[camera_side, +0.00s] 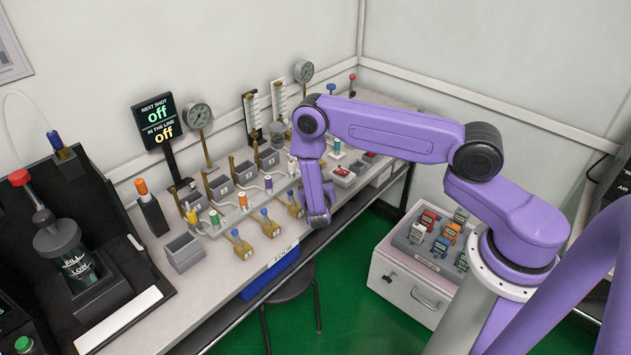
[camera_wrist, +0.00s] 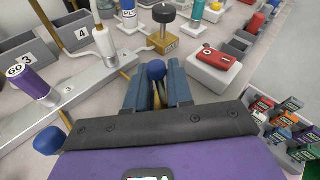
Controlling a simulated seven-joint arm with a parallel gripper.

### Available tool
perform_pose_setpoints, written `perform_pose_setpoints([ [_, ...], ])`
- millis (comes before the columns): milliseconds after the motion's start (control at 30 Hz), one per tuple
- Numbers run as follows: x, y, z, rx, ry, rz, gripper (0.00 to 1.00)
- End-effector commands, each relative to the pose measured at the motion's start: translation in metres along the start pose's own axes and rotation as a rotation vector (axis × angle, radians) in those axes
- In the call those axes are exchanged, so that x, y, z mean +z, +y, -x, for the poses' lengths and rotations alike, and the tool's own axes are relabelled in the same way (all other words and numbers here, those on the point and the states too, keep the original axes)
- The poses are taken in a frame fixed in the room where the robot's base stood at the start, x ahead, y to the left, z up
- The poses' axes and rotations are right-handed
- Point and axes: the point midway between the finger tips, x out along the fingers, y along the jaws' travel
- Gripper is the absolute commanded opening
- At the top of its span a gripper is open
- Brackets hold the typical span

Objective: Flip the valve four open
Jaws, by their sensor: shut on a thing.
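My gripper (camera_wrist: 159,92) points at the bench, and its blue-grey fingers are shut on a valve handle. The handle's blue ball knob (camera_wrist: 156,70) shows at the fingertips, with a bit of brass between the fingers. In the side view my gripper (camera_side: 319,222) is low at the bench's front edge, right of the row of brass valves, and hides the held valve. Other valves with blue knobs stand to its left: one brass valve (camera_side: 268,226), another (camera_side: 239,244). A neighbouring blue knob (camera_wrist: 48,141) shows at lower left in the wrist view. The held handle's exact angle is unclear.
Behind the valves are a grey rail (camera_wrist: 85,95), a bin numbered 4 (camera_wrist: 82,34) and a white cylinder (camera_wrist: 104,42). A red device on a white block (camera_wrist: 214,70) sits to the right. The sign (camera_side: 157,121) reads "off" twice. A box of coloured testers (camera_side: 412,278) stands right.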

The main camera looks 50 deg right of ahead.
Motion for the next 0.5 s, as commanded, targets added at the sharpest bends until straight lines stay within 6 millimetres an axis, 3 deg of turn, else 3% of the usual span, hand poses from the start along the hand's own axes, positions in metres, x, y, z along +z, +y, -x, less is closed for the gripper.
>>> perform_pose_setpoints([
  [500, -0.0009, -0.0063, 0.0071, 0.014, -0.223, -0.220, 0.00],
])
